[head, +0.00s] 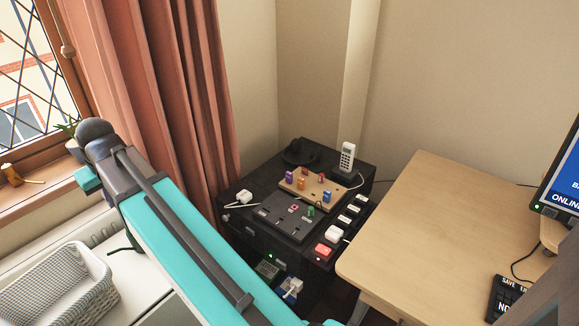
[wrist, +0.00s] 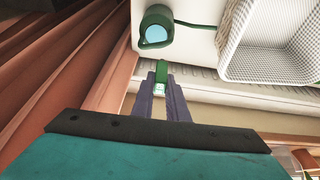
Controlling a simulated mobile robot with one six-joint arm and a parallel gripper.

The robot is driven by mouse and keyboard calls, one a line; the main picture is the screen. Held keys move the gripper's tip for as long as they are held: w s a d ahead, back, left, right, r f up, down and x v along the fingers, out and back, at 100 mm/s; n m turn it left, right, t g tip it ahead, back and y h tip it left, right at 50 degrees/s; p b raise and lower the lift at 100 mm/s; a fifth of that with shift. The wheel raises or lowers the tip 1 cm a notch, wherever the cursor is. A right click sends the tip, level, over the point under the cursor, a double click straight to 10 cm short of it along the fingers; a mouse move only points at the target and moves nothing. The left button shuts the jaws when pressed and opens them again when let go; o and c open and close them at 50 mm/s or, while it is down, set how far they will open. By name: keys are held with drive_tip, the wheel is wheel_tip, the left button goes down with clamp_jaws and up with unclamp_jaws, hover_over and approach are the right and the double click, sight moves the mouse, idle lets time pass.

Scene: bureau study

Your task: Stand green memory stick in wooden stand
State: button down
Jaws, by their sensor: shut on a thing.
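In the wrist view my gripper (wrist: 161,86) is shut on a green stick (wrist: 162,71), the green memory stick, with a pale end between the fingers. The green part sticks out past the fingertips. The wooden stand (head: 327,203) is a tan board on the dark cabinet in the head view, with several purple, orange, red and blue sticks upright in it. Another small green piece (head: 311,211) stands on the dark panel just in front of the stand. My gripper is far to the left of the stand; its fingers are hidden in the head view.
The dark panel (head: 270,228) lies on the black cabinet (head: 234,219), with a white phone (head: 347,157) behind. A desk (head: 440,215) is at right. A white basket (wrist: 270,45) and dark green mug-like thing (wrist: 155,27) are near my gripper. Curtains (head: 160,90) hang beside my arm.

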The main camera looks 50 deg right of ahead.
drive_tip(key=s+d+f+p, duration=0.1)
drive_tip(key=s+d+f, duration=0.15)
drive_tip(key=d, duration=0.85)
drive_tip(key=s+d+f+p, duration=0.1)
drive_tip(key=s+d, duration=0.2)
drive_tip(key=d, duration=0.8)
drive_tip(key=s+d+f+p, duration=0.2)
drive_tip(key=s+d, duration=0.1)
drive_tip(key=d, duration=0.8)
drive_tip(key=s+d+f+p, duration=0.1)
drive_tip(key=s+d+f, duration=0.1)
drive_tip(key=s+d, duration=0.8)
drive_tip(key=s+d+f+p, duration=0.1)
drive_tip(key=s+d+f, duration=0.1)
drive_tip(key=s+d, duration=0.8)
drive_tip(key=shift+s+d+f+p, duration=0.3)
drive_tip(key=shift+d+f+p, duration=0.1)
drive_tip(key=shift+d, duration=0.55)
drive_tip(key=b, duration=0.3)
approach(309, 192)
drive_tip(key=shift+w+a+f, duration=0.1)
drive_tip(key=shift+w+f, duration=0.8)
drive_tip(key=shift+f, duration=0.1)
drive_tip(key=shift+f+b, duration=0.65)
drive_tip(key=shift+f, duration=0.25)
